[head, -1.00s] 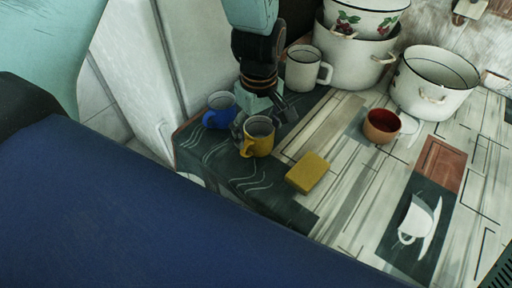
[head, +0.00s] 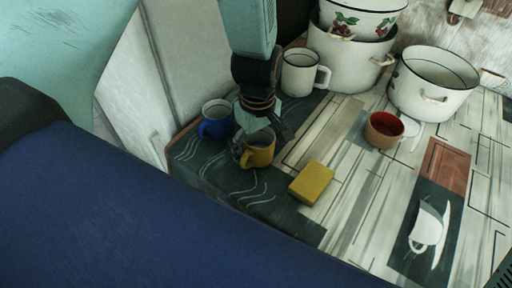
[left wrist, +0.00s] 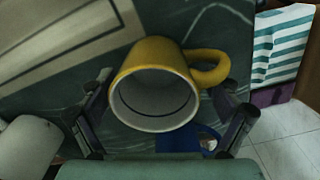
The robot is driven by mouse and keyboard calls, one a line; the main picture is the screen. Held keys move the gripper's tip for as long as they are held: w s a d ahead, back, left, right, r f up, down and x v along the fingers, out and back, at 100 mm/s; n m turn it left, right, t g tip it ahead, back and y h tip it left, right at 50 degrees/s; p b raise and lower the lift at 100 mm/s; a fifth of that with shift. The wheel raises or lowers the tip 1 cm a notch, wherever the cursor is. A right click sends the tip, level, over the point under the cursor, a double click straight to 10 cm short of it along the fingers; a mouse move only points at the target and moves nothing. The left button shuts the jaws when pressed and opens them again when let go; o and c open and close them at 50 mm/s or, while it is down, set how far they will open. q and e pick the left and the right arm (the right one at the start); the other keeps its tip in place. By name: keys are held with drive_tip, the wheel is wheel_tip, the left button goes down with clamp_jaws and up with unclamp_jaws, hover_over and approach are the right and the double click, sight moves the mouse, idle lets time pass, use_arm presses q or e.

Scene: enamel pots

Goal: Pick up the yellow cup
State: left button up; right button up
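The yellow cup (head: 259,152) stands upright on the table near its left end. In the left wrist view the yellow cup (left wrist: 155,85) shows its white inside and its handle at the upper right. My left gripper (head: 261,137) is right over the cup in the head view and hides part of its rim. In the left wrist view my left gripper (left wrist: 163,118) is open, with one finger on each side of the cup. I cannot tell whether either finger touches it. My right gripper is not in view.
A blue cup (head: 216,119) stands close to the left of the yellow cup. A white mug (head: 300,72) and white pots (head: 345,62) stand behind. A yellow block (head: 312,183) lies to the right, with a brown cup (head: 383,130) beyond it. The table edge is close on the left.

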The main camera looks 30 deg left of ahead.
use_arm(q)
drive_tip(key=shift+w+d, duration=0.2)
drive_tip(key=c, duration=0.4)
drive_tip(key=shift+s+a, duration=0.15)
drive_tip(key=shift+a, duration=0.05)
drive_tip(key=c, duration=0.5)
drive_tip(key=shift+d, duration=0.15)
drive_tip(key=shift+c, duration=1.4)
drive_tip(key=shift+r, duration=0.1)
